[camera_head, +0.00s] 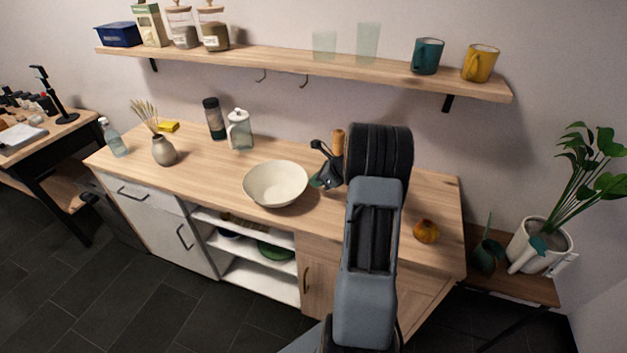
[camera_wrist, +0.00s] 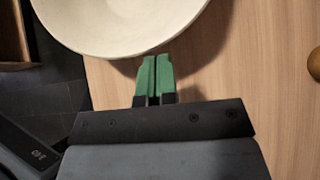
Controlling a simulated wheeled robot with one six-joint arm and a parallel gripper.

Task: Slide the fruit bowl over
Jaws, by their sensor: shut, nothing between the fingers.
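The fruit bowl (camera_head: 275,184) is a wide, cream-coloured, empty bowl on the wooden counter, near its front edge. Its near side also shows at the top of the wrist view (camera_wrist: 120,30). My gripper (camera_wrist: 156,62) has green fingertips pressed together with nothing between them. The fingertips lie just below the bowl's rim in the wrist view; I cannot tell whether they touch it.
The counter (camera_head: 215,150) holds a vase (camera_head: 163,150), a glass jar (camera_head: 239,130) and a dark canister (camera_head: 214,118) behind and left of the bowl. A wall shelf (camera_head: 300,66) runs above.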

